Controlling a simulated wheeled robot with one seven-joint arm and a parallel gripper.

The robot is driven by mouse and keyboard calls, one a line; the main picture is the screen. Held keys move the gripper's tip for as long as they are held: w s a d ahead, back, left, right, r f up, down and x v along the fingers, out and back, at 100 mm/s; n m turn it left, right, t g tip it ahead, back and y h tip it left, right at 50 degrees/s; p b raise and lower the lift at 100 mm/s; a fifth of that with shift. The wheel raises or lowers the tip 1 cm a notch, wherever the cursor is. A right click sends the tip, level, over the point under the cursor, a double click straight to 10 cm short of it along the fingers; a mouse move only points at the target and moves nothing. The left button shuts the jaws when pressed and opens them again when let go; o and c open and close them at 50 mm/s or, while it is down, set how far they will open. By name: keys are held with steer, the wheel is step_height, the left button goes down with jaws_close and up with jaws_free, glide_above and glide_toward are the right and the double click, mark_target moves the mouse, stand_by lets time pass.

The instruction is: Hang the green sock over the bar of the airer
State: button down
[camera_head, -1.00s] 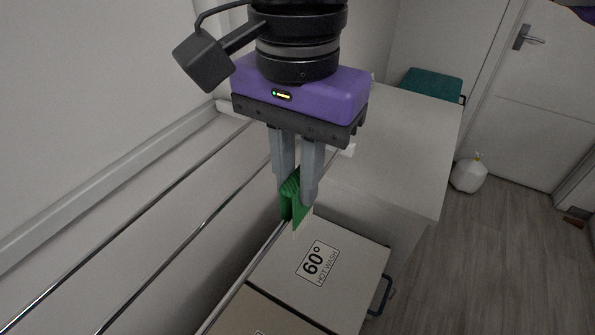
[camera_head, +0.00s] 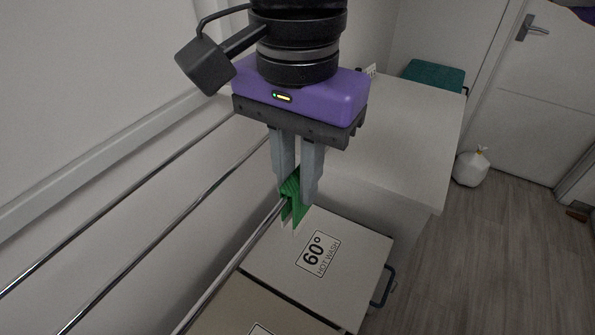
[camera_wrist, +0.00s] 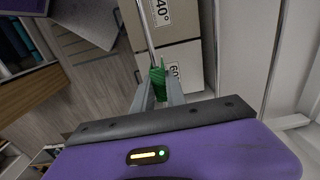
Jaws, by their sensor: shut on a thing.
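The green sock (camera_head: 291,190) is pinched between the fingers of my gripper (camera_head: 296,196) in the head view. It hangs folded, with green flaps below the fingertips. The airer's nearest bar (camera_head: 236,254) runs up from the bottom and meets the sock between these flaps, so the sock appears to straddle it. Whether its weight rests on the bar cannot be told. In the wrist view the sock (camera_wrist: 158,84) sits between my gripper's fingers (camera_wrist: 160,92), at the visible end of the bar (camera_wrist: 146,28). My fingers hide part of the sock.
A box labelled 60° hot wash (camera_head: 345,284) lies below the sock, with another box in front of it. Two more rails (camera_head: 175,240) run along the wall at left. A white countertop (camera_head: 400,150) stands behind. Open floor (camera_head: 480,270) lies at right.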

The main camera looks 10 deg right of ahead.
steer(key=c, duration=1.3)
jaws_free()
steer(key=shift+r, duration=0.1)
step_height(320, 180, up, 8)
steer(key=shift+f, duration=0.2)
